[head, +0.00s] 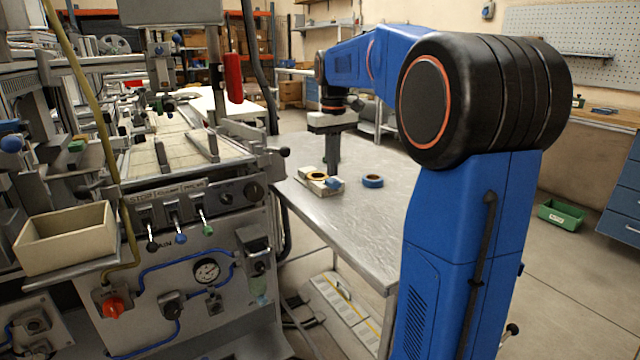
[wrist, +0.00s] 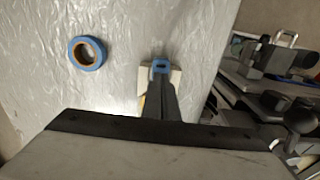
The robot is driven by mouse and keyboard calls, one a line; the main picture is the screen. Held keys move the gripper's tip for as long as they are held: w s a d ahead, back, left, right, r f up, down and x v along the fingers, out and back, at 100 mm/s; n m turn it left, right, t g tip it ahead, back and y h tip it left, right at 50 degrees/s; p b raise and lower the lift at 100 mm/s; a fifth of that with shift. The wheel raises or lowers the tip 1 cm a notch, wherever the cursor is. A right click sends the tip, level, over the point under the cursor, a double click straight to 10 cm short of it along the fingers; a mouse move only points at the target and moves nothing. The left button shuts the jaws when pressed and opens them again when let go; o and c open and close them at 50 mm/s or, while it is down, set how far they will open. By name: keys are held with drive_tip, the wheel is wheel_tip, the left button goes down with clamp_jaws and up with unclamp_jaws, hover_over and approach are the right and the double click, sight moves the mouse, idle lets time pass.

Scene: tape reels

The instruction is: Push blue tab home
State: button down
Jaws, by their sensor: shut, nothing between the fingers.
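The blue tab (head: 333,183) sits at the right end of a small cream block (head: 312,176) on the metal table. A dark ring with a yellow-orange rim (head: 316,175) lies on that block. In the wrist view the blue tab (wrist: 160,66) shows just beyond my fingertips, with part of the cream block (wrist: 175,75) around it. My gripper (head: 331,161) points down behind the block in the head view, shut and empty. It also shows in the wrist view (wrist: 162,84), its fingers hiding most of the block. I cannot tell whether the fingertips touch the tab.
A blue tape reel (head: 372,181) lies flat right of the block; it also shows in the wrist view (wrist: 87,53). The table (head: 365,225) is otherwise largely clear. A machine with levers and a gauge (head: 207,271) stands close along the table's left side.

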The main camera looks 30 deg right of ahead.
drive_tip(key=shift+f, duration=0.7)
idle(1.1)
drive_tip(key=shift+r, duration=0.1)
wheel_tip(320, 180, up, 7)
idle(0.8)
idle(0.4)
